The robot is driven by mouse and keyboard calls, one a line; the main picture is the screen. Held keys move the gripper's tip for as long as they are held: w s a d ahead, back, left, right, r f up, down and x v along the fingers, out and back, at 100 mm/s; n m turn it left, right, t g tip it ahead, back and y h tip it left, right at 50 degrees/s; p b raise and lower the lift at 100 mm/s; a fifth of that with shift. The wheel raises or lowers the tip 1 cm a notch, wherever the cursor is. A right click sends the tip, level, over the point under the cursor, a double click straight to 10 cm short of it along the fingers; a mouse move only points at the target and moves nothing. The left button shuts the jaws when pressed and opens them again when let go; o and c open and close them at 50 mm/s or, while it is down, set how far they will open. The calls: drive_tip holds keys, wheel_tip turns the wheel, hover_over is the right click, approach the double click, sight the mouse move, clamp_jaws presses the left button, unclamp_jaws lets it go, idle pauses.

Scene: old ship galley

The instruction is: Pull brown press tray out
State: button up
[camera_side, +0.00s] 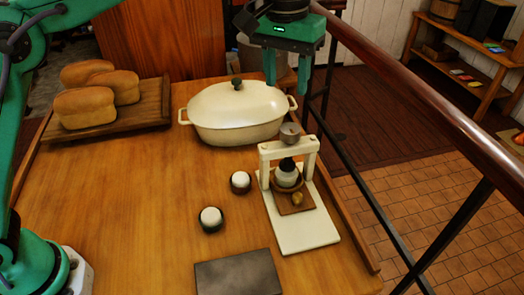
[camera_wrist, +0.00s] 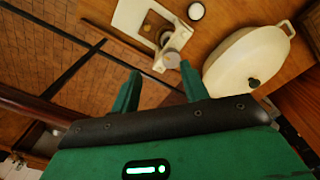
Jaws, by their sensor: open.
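The brown press tray (camera_side: 296,208) lies on the cream base of a small press (camera_side: 315,232), partly under its arch, with a small yellowish knob (camera_side: 297,198) at its front. A round white-and-dark item stands on the tray under the press's dark plunger; whether they touch is hard to tell. In the wrist view the tray (camera_wrist: 150,27) is small and partly hidden by the press frame. My gripper (camera_side: 287,88) is open and empty, raised above and behind the press, apart from the tray. Its two fingers also show in the wrist view (camera_wrist: 160,88).
A cream lidded pot (camera_side: 238,112) stands behind and left of the press. Two small dark-and-white round pieces (camera_side: 240,182) (camera_side: 211,219) sit left of it. A dark slab (camera_side: 238,275) lies in front. Loaves on a wooden board (camera_side: 150,115) are at back left. A railing (camera_side: 420,90) runs along the right.

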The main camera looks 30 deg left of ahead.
drive_tip(key=d+f, duration=0.2)
drive_tip(key=d, duration=0.1)
hover_over(298, 195)
drive_tip(key=shift+g, duration=0.3)
wheel_tip(298, 195, down, 20)
drive_tip(key=shift+f, duration=0.15)
drive_tip(key=shift+f, duration=0.1)
drive_tip(key=shift+f, duration=3.75)
clamp_jaws()
